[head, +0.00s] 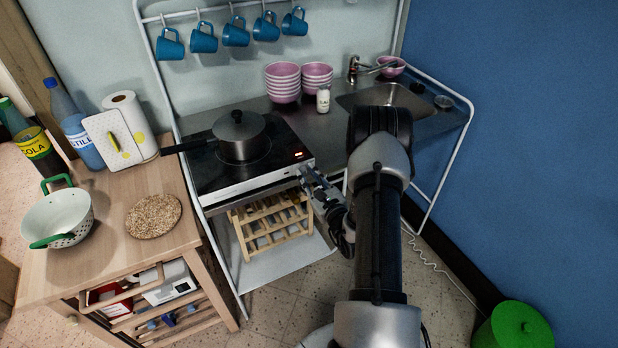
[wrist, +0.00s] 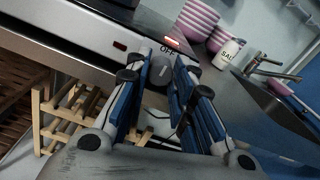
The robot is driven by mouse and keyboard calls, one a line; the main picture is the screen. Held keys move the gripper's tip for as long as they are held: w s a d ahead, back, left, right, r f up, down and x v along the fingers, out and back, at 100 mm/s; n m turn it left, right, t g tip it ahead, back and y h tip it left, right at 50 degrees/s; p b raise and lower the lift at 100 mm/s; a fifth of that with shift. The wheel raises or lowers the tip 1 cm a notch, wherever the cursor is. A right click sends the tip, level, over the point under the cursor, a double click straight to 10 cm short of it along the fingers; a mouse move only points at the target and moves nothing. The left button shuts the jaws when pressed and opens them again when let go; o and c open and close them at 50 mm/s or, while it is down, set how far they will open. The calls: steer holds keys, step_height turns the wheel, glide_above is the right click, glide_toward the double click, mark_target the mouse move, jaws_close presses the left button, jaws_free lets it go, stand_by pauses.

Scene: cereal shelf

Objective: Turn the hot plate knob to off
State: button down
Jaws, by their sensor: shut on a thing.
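The hot plate (head: 230,188) stands on the kitchenette counter, with its front panel facing me. A red light (head: 298,154) glows on its top near the right front corner. In the wrist view, the grey round knob (wrist: 161,71) sits on the front panel (wrist: 75,35), below the letters "OFF" (wrist: 168,50). My gripper (head: 306,178) is at the right end of that panel. In the wrist view, its blue-padded fingers (wrist: 162,75) are on both sides of the knob, shut on it. The knob's pointer mark is too small to read.
A lidded black pot (head: 240,137) stands on the hot plate, its handle pointing left. A wooden rack (head: 268,222) sits below. Pink bowls (head: 283,84), a salt shaker (head: 323,99) and the sink (head: 390,98) are to the right. A wooden cart (head: 165,235) stands left.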

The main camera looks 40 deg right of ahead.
steer(key=c, duration=1.4)
jaws_free()
steer(key=shift+o, duration=0.2)
steer(key=shift+s, duration=0.1)
steer(key=v, duration=1.1)
steer(key=shift+s, duration=0.4)
